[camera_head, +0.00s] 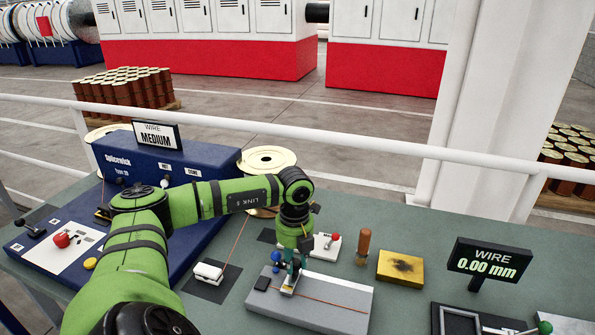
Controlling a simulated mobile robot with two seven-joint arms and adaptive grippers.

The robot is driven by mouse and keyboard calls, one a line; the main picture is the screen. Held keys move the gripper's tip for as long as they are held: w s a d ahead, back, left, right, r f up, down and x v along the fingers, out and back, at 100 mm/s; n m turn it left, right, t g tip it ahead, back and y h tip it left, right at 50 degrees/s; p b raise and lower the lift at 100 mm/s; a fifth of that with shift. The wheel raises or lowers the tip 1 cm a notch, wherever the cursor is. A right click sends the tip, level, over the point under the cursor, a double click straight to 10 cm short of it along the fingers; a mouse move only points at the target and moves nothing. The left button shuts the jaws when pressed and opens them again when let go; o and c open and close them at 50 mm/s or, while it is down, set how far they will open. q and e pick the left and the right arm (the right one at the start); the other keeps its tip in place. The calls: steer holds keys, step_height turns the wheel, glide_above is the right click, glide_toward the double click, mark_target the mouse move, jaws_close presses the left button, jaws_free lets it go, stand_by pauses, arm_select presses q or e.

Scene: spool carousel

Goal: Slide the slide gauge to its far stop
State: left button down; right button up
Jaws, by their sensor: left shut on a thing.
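The slide gauge appears to be the long grey base (335,305) on the bench at bottom centre, with a thin copper-coloured wire along its top. A small pale carriage (289,283) sits near its left end. My left gripper (291,265) points down over that carriage and is shut on its upper part. The arm and gripper body partly hide the contact. A blue knob (276,256) shows just left of the fingers. My right gripper is not in view.
A black display (487,262) reads "WIRE 0.00 mm". A wooden-handled tool (363,246) and a yellow block (400,268) stand behind the gauge. A white clamp (208,272) is at left, near the blue Splicewick machine (165,160). A black frame (470,320) lies at right.

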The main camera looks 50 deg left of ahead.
mark_target(295, 261)
arm_select(q)
steer(key=c, duration=1)
jaws_free()
step_height(295, 261, up, 12)
